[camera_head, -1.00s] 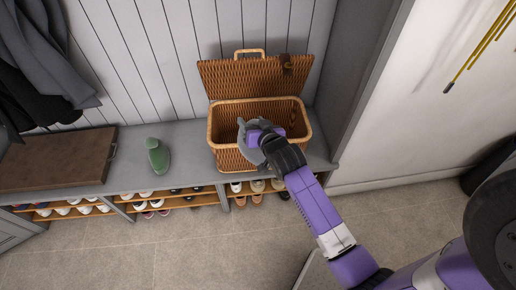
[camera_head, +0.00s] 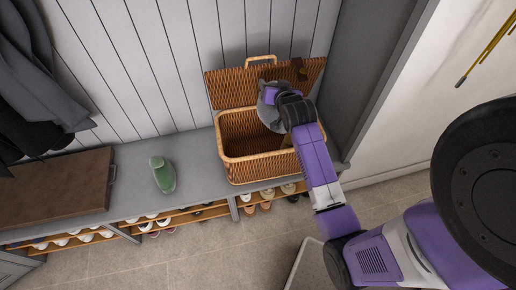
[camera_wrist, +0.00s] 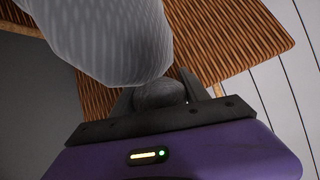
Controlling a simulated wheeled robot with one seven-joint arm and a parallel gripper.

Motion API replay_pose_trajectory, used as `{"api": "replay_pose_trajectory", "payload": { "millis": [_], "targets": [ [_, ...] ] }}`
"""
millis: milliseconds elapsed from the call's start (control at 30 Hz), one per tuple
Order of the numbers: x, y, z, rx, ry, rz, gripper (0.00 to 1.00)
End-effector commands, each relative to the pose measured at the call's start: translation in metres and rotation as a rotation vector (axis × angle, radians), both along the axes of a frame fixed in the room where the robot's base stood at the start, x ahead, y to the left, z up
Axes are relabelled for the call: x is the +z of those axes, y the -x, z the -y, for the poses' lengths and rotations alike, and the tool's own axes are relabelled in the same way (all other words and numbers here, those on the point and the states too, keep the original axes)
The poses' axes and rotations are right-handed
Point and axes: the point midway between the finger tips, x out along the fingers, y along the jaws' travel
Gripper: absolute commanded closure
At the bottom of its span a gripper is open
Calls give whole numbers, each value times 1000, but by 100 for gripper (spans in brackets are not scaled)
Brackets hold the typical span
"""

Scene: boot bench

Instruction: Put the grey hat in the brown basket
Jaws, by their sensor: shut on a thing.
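The brown basket (camera_head: 235,150) stands on the bench with its lid (camera_head: 235,87) propped open against the back wall. My gripper (camera_head: 274,95) is over the basket's back right part, close to the lid. It is shut on the grey hat (camera_head: 267,115), which hangs over the basket opening. In the wrist view the hat (camera_wrist: 110,35) fills the upper left, held at the fingertips (camera_wrist: 160,95), with the wicker behind it. The fingertips are hidden in the head view. I cannot tell whether the hat touches the basket.
A brown flat case (camera_head: 55,190) lies farther left. Dark coats (camera_head: 40,80) hang at the left. Shoes fill the shelves below. A grey side panel (camera_head: 365,80) rises close on the right.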

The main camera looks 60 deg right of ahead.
Motion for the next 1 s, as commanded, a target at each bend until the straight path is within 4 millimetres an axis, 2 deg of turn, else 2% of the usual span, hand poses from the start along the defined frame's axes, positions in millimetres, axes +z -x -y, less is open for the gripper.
{"api": "replay_pose_trajectory", "payload": {
  "millis": [167,400,600,867,1000],
  "targets": [
    [-26,2,1,-3,-3,-4,100],
    [-86,2,1,-3,-4,-3,100],
    [-125,1,1,-2,-2,-2,100],
    [-147,1,0,-2,-1,-1,100],
    [-169,1,1,-3,-2,-2,100]
  ]
}}
